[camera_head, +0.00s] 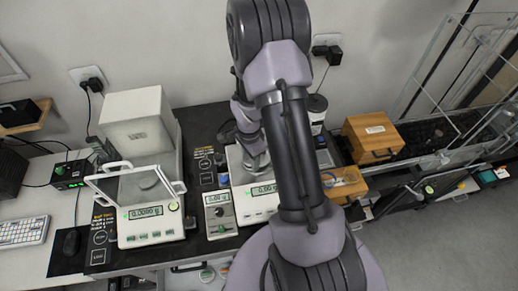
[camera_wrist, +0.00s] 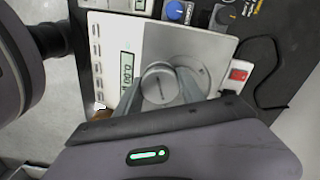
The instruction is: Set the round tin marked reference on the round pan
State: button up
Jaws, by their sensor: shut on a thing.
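In the wrist view my gripper (camera_wrist: 160,93) is shut on a round grey tin (camera_wrist: 159,82), with one finger on each side of it. Small lettering shows on the tin's top, too small to read surely. The tin is over the round pan (camera_wrist: 199,68) of a white balance (camera_wrist: 112,52), left of the pan's middle in the picture. I cannot tell whether it touches the pan. In the head view this balance (camera_head: 256,204) has a lit display, and my arm hides the tin and most of the pan.
A second balance (camera_head: 150,225) with a clear cover stands on the left, near a white box (camera_head: 138,122). A small grey device (camera_head: 219,214) with a knob stands between the balances. A wooden box (camera_head: 374,138) and a dark-topped jar (camera_head: 316,108) stand at the right.

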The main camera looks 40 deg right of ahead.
jog(key=w+d, duration=0.1)
jog(key=d, duration=0.1)
jog(key=w+d, duration=0.1)
jog(key=d, duration=0.1)
jog(key=w+d, duration=0.1)
jog(key=shift+d+f, duration=0.4)
notch_tip(320, 180, down, 3)
jog(key=shift+r, duration=0.15)
jog(key=shift+w+f, duration=0.1)
jog(key=shift+f, duration=0.2)
jog(key=shift+f+b, duration=0.1)
jog(key=shift+b, duration=0.2)
jog(key=o, duration=1.4)
